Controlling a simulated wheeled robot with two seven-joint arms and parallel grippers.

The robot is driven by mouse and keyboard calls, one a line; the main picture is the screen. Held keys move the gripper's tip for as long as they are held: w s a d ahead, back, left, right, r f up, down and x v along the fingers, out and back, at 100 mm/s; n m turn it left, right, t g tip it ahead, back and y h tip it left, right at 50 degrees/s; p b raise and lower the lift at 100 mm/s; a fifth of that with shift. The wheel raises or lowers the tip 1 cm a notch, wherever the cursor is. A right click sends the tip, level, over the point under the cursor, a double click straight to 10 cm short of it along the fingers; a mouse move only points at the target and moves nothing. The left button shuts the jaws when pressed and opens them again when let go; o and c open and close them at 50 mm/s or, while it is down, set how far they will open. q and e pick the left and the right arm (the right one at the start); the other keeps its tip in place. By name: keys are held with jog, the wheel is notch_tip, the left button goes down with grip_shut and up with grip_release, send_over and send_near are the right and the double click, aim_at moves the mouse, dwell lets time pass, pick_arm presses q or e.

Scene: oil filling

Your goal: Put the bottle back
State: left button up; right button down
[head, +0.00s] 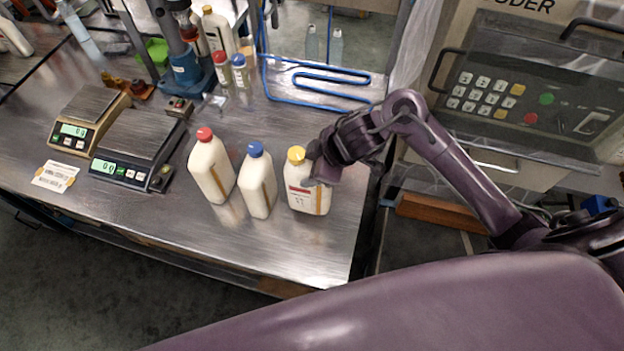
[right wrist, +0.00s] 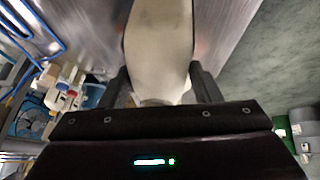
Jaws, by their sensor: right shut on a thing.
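A white bottle with a yellow cap (head: 308,190) is upright at the right end of the metal table (head: 150,205), in the head view. My right gripper (head: 318,172) is shut on its upper right side. In the right wrist view the pale bottle (right wrist: 160,45) fills the space between the two dark fingers. A blue-capped bottle (head: 258,185) stands just left of it, and a red-capped bottle (head: 211,170) stands further left. Whether the held bottle's base touches the table I cannot tell. My left gripper is not in view.
Two scales (head: 137,150) (head: 90,115) stand at the left of the table. Behind are a blue stand (head: 187,78), small bottles (head: 241,72) and a blue tube rack (head: 320,78). A keypad panel (head: 485,95) is at the right. The table front is clear.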

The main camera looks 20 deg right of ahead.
jog(key=shift+w+f, duration=0.1)
jog(key=shift+f, duration=0.45)
jog(key=shift+f+b, duration=0.45)
jog(key=shift+f, duration=1.7)
jog(key=shift+c, duration=2.3)
grip_release()
jog(key=shift+f, duration=0.1)
jog(key=p+v, duration=0.1)
jog(key=v, duration=1.1)
